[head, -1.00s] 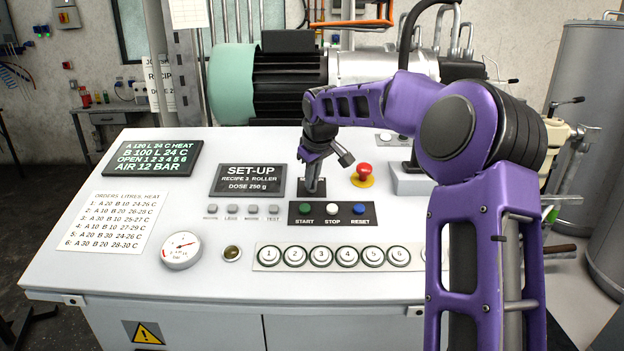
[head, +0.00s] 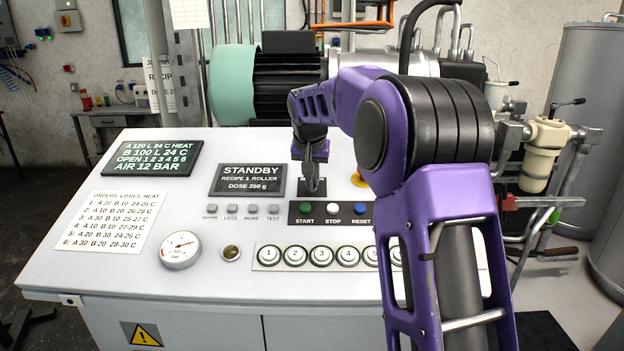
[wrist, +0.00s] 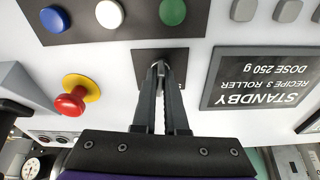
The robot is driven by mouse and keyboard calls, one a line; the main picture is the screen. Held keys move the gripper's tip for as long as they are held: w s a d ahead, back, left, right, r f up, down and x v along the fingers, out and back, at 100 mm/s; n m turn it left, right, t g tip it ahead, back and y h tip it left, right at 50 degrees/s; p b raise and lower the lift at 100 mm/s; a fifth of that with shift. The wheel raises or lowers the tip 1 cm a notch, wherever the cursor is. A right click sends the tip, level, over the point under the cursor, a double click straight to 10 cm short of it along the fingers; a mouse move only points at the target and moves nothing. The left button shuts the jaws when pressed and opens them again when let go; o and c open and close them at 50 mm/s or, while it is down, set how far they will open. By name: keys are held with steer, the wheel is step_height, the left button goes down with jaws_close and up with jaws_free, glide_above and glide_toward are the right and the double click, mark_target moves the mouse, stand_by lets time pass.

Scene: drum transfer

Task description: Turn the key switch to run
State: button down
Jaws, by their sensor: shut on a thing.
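The key switch shows as a dark square plate (wrist: 152,56) in the wrist view, beside the display and behind the row of push buttons. My gripper (wrist: 160,68) points straight down at the plate, its fingers closed on the small key (wrist: 159,64) at the plate's middle. The fingers hide most of the key, so its exact angle is hard to tell. In the head view my gripper (head: 313,187) stands over the same plate, just above the START button. The display (head: 247,180) reads STANDBY, RECIPE 3 ROLLER, DOSE 250 g.
A red mushroom button (wrist: 70,103) on a yellow ring sits close beside the gripper. The green, white and blue buttons (head: 333,208) lie just in front. A row of numbered buttons (head: 322,256) and a gauge (head: 180,250) are nearer the panel's front edge.

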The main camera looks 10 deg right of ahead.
steer(key=m, duration=0.4)
steer(key=shift+m+h, duration=0.3)
steer(key=shift+m+g+p, duration=0.3)
steer(key=shift+m+p, duration=0.15)
steer(key=shift+m, duration=1.05)
steer(key=c, duration=1)
jaws_free()
steer(key=shift+o, duration=0.2)
steer(key=v, duration=1.7)
steer(key=shift+a+r+p, duration=0.2)
steer(key=shift+a+p, duration=0.05)
steer(key=shift+p, duration=0.05)
steer(key=shift+w, duration=0.1)
